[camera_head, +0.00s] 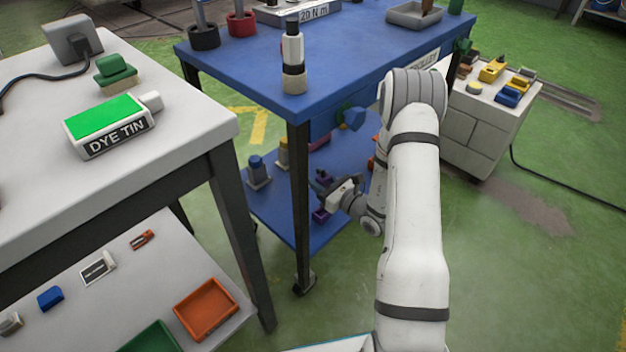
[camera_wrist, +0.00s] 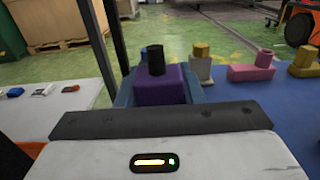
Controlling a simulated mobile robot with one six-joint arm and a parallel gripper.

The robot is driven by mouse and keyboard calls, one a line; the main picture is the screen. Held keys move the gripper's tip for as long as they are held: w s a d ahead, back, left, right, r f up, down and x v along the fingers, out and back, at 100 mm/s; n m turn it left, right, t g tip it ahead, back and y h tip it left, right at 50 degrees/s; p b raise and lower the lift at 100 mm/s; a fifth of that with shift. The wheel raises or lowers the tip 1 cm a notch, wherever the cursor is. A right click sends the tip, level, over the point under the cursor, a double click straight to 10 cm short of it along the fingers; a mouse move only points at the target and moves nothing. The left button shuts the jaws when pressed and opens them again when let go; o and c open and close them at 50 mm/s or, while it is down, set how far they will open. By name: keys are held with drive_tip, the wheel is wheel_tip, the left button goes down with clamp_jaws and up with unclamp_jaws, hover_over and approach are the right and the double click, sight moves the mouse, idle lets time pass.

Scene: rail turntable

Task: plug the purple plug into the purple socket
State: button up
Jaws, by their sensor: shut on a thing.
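My gripper (camera_head: 325,187) is over the lower shelf of the blue trolley. In the wrist view it is shut on a purple block with a black round stub on top, which I take as the purple plug (camera_wrist: 160,86); blue-grey fingers show on both sides of it. In the head view a small purple piece (camera_head: 320,215) shows just below the gripper, close to the shelf. I cannot tell whether this is the plug's lower part or the purple socket. No separate purple socket is clear in either view, and contact below the plug is hidden.
The lower shelf (camera_head: 272,207) also bears a grey block with a blue top (camera_head: 258,172). The wrist view shows a grey-and-yellow piece (camera_wrist: 200,62), a pink piece (camera_wrist: 252,72) and a yellow piece (camera_wrist: 304,62). A trolley leg (camera_head: 300,205) and the blue top (camera_head: 340,55) are close.

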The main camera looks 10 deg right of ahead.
drive_tip(key=shift+w+d+f, duration=0.1)
drive_tip(key=shift+w+f, duration=0.1)
drive_tip(key=shift+w, duration=0.1)
drive_tip(key=b, duration=0.4)
hover_over(318, 208)
drive_tip(key=shift+f, duration=2.85)
drive_tip(key=shift+f+b, duration=1.8)
drive_tip(key=shift+f, duration=0.3)
drive_tip(key=o, duration=1.1)
